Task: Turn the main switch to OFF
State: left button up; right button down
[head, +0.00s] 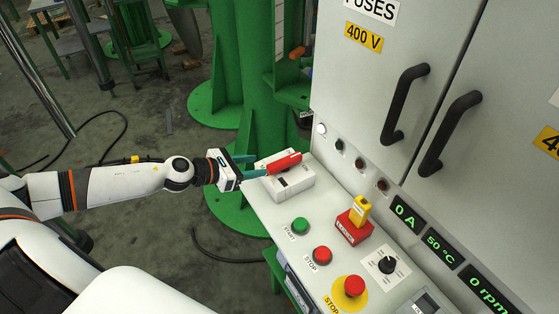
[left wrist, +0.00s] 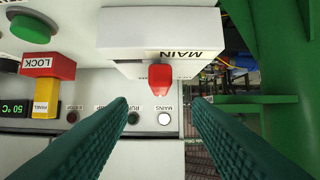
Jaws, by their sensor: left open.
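The main switch is a light grey box (head: 290,183) with a red handle (head: 284,163), at the far left end of the control panel. In the left wrist view its face (left wrist: 160,35) carries the label MAIN, and the red handle (left wrist: 160,79) sticks out below it. My left gripper (head: 250,166) is at the left side of the switch, close to the handle. In the left wrist view its two green fingers (left wrist: 160,108) are spread, with the handle showing between them and a gap on both sides. My right gripper is not in view.
The panel also holds a green START button (head: 300,225), a red STOP button (head: 321,254), a red lock block with a yellow key (head: 353,226), an emergency stop (head: 353,287) and a rotary knob (head: 387,265). A grey cabinet (head: 365,90) rises behind. Green columns (head: 265,90) stand beyond.

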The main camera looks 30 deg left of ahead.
aim_at(277, 164)
pick_arm(q)
jog(key=p+x, duration=0.2)
jog(key=x, duration=0.6)
jog(key=shift+w+d, duration=0.1)
jog(key=shift+d, duration=0.05)
jog(key=shift+w+d+f, duration=0.15)
jog(key=shift+w+d, duration=0.05)
jog(key=shift+w, duration=0.15)
